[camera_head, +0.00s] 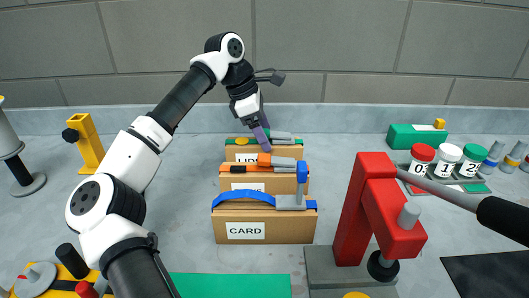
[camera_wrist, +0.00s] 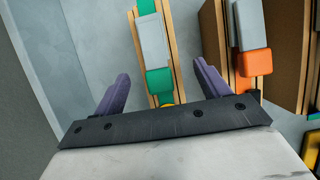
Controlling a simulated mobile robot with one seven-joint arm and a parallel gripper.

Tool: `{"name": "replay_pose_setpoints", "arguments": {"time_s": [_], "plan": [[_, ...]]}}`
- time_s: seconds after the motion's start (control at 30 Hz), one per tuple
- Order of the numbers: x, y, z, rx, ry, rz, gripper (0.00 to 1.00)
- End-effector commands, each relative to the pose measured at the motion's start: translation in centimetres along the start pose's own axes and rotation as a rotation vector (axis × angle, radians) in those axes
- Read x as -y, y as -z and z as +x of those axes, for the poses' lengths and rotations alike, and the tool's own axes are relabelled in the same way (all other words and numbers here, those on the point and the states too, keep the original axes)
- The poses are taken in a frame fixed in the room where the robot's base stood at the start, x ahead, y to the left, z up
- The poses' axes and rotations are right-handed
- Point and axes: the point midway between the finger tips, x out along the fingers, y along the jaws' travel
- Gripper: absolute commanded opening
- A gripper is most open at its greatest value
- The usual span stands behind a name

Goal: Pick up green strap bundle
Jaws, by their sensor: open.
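The green strap bundle (camera_head: 238,140) lies over the farthest of three cardboard boxes in the head view, partly hidden behind my gripper. In the wrist view, the green strap (camera_wrist: 159,80) runs along the box top with a grey buckle (camera_wrist: 153,38) on it. My gripper (camera_head: 264,138) has purple fingers and hangs over that far box. In the wrist view, my gripper (camera_wrist: 161,72) is open and empty, with one finger on each side of the strap. The exact height of the fingertips above the strap is hard to tell.
The orange-strapped box (camera_head: 230,184) and the blue-strapped CARD box (camera_head: 225,231) stand in front of the far box. A red stand (camera_head: 375,200) is at the front right, with lidded jars (camera_head: 421,157) behind it. A yellow post (camera_head: 86,145) stands left.

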Motion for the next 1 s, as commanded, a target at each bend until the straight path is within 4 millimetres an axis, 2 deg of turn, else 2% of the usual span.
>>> {"name": "replay_pose_setpoints", "arguments": {"time_s": [0.2,0.47,1.0], "plan": [[0.0,0.0,2.4,0.001,0.001,0.001,0.75],[-0.1,0.1,2.6,0.001,0.0,0.0,0.73],[-0.1,0.0,2.6,0.0,-0.001,0.0,0.03]]}}
